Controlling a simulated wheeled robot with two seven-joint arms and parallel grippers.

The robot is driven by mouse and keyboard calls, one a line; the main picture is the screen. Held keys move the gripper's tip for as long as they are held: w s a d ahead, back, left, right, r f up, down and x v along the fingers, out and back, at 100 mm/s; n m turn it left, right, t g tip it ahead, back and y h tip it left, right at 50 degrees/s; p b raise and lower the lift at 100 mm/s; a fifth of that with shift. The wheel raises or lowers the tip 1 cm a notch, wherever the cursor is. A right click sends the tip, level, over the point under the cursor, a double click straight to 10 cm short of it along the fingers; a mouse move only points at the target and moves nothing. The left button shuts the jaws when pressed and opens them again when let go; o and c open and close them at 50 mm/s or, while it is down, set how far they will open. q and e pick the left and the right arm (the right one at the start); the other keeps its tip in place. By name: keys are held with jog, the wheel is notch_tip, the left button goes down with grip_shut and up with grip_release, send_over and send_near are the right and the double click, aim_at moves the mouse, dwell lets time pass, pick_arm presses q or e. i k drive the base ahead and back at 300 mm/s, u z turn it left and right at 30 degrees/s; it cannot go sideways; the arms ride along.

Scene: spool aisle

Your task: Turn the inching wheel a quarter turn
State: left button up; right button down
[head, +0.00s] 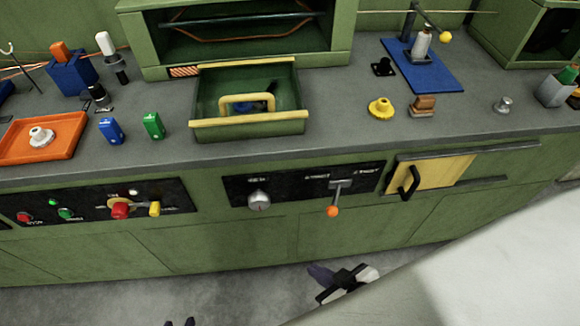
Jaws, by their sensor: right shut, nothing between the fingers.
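No part is clearly readable as the inching wheel. A round silver knob (259,200) with a small label above it sits on the black middle panel of the green bench front; I cannot tell whether it is the wheel. My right gripper (320,274) is shut and empty, low in front of the bench, below and right of that knob and apart from it. My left gripper (180,322) shows only as two dark fingertips at the bottom edge, spread apart with nothing seen between them. The rest of it is out of frame.
An orange-tipped lever (333,210) and a yellow sliding door (430,173) with a black handle are right of the knob. A left panel (175,199) carries red, green and yellow controls. An open green drawer (207,105) juts out above. My pale arm covers the lower right.

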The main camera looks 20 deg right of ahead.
aim_at(259, 201)
jog(key=z, duration=1.9)
jog(key=k, duration=0.95)
jog(key=u, duration=1.8)
jog(key=i, duration=0.5)
